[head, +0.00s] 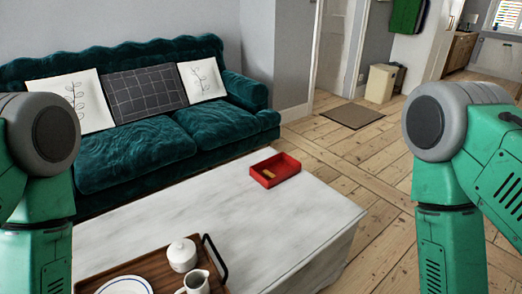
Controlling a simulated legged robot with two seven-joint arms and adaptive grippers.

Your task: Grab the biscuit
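A small tan biscuit (269,175) lies inside a shallow red tray (288,180). The red tray rests near the far right edge of the white table (215,200). My green arms come in at the left and right sides of the head view, both bent downward. Neither gripper shows; both are below the bottom edge of the picture.
A wooden tray (142,262) at the table's near left holds a white lidded pot (182,254), a small jug (197,284) and a blue-rimmed plate (125,287). A green sofa (135,150) with cushions stands behind the table. The tabletop's middle is clear, with open floor (380,200) to the right.

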